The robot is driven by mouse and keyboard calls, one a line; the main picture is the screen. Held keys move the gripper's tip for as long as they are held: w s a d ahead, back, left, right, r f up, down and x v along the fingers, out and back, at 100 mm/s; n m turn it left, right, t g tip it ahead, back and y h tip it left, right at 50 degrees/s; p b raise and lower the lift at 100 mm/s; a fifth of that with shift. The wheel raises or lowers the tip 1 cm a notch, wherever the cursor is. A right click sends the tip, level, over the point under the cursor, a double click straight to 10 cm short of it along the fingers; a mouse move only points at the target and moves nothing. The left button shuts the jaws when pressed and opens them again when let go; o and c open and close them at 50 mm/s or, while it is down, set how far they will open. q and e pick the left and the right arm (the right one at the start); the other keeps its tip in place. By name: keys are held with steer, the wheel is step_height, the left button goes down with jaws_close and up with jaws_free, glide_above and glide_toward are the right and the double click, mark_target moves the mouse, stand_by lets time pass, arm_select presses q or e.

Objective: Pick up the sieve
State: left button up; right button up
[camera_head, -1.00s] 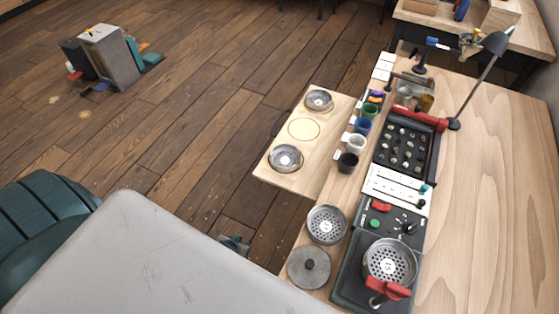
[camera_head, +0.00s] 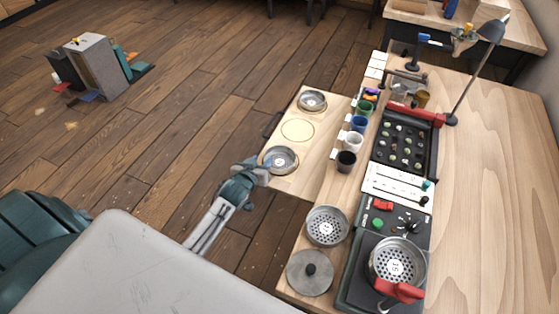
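Several round metal pans could be the sieve; I cannot tell which one is meant. A perforated pan (camera_head: 326,226) sits on the table's left edge. Another perforated pan (camera_head: 397,258) with a red handle sits on the dark device. Two shallow metal pans, a far one (camera_head: 311,99) and a near one (camera_head: 280,159), lie on the pale wooden board. My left gripper (camera_head: 262,174), teal and grey, is at the board's lower left corner, close to the near pan. It appears empty; its finger opening is unclear. My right gripper is out of view.
A grey lid (camera_head: 310,271) with a black knob lies below the perforated pan. Several small cups, including a blue one (camera_head: 357,123), line the board's right side. A dark tray (camera_head: 405,144) and a lamp (camera_head: 472,77) stand beyond. The table's right side is clear.

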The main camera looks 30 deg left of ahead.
mark_target(268, 152)
arm_select(q)
steer(key=shift+w+a+f, duration=0.15)
steer(key=shift+w, duration=0.4)
steer(key=p+x, duration=0.1)
steer(key=x, duration=0.3)
steer(key=shift+w+a+f, duration=0.1)
steer(key=shift+w+f, duration=0.1)
steer(key=shift+w, duration=0.1)
steer(key=shift+c, duration=0.3)
steer(key=c, duration=0.7)
jaws_close()
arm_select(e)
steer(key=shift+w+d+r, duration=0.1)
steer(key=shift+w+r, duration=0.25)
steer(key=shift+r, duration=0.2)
